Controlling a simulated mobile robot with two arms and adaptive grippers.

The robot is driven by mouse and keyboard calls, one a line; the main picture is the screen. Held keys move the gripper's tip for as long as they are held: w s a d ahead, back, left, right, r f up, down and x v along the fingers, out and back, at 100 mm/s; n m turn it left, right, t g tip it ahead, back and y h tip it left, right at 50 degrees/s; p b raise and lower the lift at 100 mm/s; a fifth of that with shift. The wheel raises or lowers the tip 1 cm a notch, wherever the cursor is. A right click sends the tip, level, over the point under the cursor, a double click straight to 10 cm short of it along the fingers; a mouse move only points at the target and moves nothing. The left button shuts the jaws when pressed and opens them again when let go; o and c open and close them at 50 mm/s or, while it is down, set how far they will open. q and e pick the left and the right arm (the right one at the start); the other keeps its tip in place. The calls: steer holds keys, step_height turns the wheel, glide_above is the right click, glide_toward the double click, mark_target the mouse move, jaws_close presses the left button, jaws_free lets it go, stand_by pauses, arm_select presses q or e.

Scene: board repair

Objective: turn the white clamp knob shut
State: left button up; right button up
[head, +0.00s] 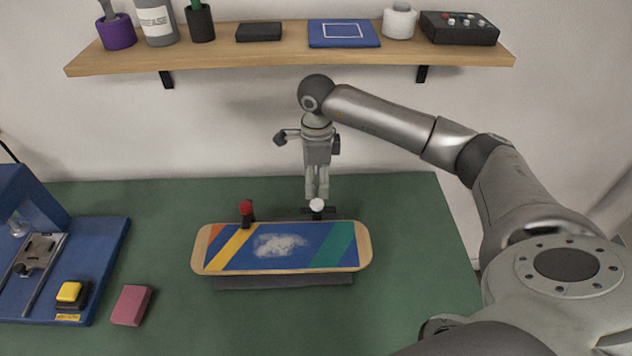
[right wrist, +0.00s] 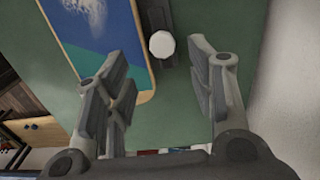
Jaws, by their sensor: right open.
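The white clamp knob (head: 317,205) is a small round knob at the back edge of the skateboard deck, right of the red knob (head: 245,208). It also shows in the right wrist view (right wrist: 162,44), between and beyond my open fingers. My right gripper (head: 317,194) points down above and just behind the white knob in the head view. Its fingers (right wrist: 160,95) are apart with nothing between them, and no contact with the knob shows. The deck (head: 281,246) has blue, yellow, orange and green bands and a pale worn patch. My left gripper is not in view.
A dark stand (head: 285,282) supports the deck on the green table (head: 410,260). A blue press (head: 90,262) stands left, with a pink block (head: 131,305) beside it. A wooden shelf (head: 290,62) with several items hangs behind my right arm. The table right of the deck is clear.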

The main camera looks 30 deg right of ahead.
mark_target(317, 202)
steer(key=shift+d, duration=0.2)
steer(key=shift+f, duration=0.45)
step_height(317, 202, down, 5)
steer(key=shift+a+p, duration=0.1)
steer(key=shift+p, duration=0.65)
steer(key=shift+f, duration=0.65)
steer(key=c, duration=1)
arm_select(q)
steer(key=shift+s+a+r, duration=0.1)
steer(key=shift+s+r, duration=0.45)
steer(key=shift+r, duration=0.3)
